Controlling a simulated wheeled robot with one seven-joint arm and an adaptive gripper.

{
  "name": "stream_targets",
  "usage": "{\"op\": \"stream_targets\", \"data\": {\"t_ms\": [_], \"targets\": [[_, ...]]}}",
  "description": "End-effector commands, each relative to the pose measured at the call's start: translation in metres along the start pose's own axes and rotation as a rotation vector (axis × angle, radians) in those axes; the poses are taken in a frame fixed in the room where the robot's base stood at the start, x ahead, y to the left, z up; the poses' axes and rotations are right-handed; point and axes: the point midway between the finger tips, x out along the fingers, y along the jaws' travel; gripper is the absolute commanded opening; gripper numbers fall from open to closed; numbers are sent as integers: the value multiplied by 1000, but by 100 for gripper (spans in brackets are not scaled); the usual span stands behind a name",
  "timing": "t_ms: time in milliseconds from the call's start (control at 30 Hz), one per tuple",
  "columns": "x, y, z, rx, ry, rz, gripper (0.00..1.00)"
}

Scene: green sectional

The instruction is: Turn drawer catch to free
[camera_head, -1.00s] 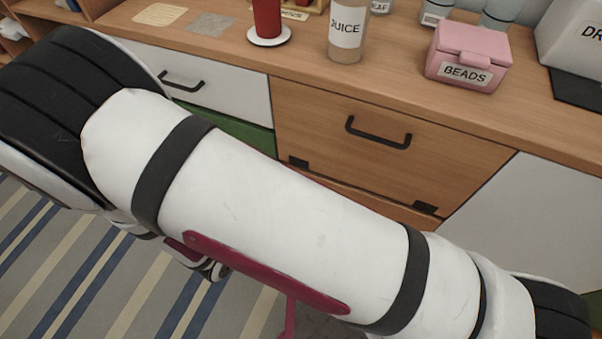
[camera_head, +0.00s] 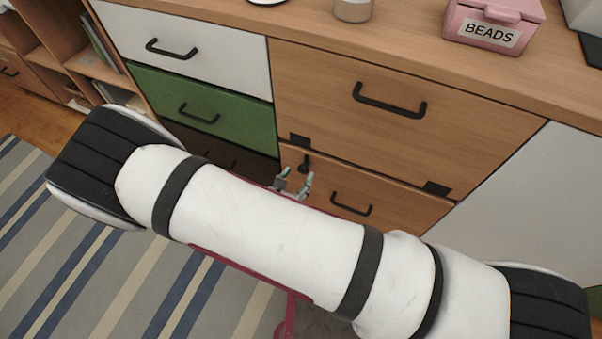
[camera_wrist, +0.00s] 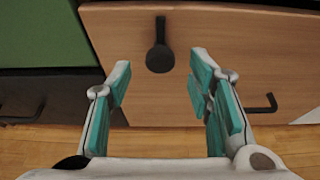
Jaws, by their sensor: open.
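The drawer catch (camera_wrist: 160,57) is a small black knob with a short stem, on the front of a wooden drawer (camera_wrist: 222,40). In the wrist view the stem points up and the round end sits below. The catch also shows in the head view (camera_head: 304,163), at the drawer's upper left. My gripper (camera_wrist: 160,82) is open, its teal-padded fingers apart on either side below the catch, with nothing between them. In the head view my gripper (camera_head: 294,184) shows just in front of the catch, partly hidden by my arm. I cannot see any contact.
A black bar handle (camera_head: 351,205) is on the same drawer, right of the catch. Above is a larger wooden front (camera_head: 400,140) with its own handle. A green drawer (camera_head: 205,108) and a white drawer (camera_head: 188,42) are at left. A pink BEADS box (camera_head: 493,27) stands on top.

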Motion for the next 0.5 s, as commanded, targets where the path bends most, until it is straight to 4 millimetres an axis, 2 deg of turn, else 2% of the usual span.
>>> {"op": "stream_targets", "data": {"t_ms": [33, 200, 500], "targets": [[10, -1, -1, 0, -2, -1, 47], [29, 0, -1, 0, -1, -1, 47], [37, 0, 0, -1, 0, 1, 47]]}}
